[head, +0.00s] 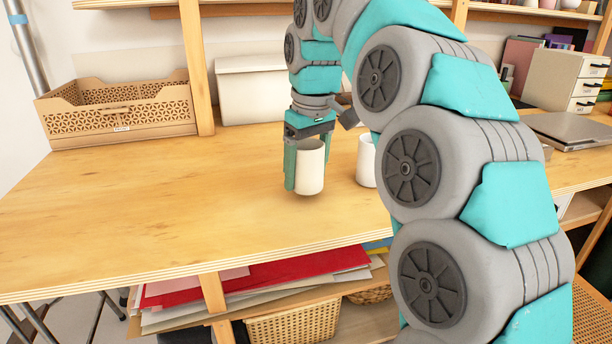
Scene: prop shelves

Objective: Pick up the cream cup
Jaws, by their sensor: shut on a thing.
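The cream cup (311,172) is upright in my gripper (306,152), above the wooden tabletop. The gripper points down and is shut on the cup, with one teal finger along its left side. The other finger is mostly hidden behind the cup. The cup's base is at or just above the wood, with a faint shadow under it; I cannot tell if it touches.
A white cup (366,163) stands just right of the held cup, partly hidden by my arm. A tan perforated crate (120,118) sits at the back left, and a white bin (250,95) behind. A grey laptop-like slab (570,128) lies right. The table's left and front are clear.

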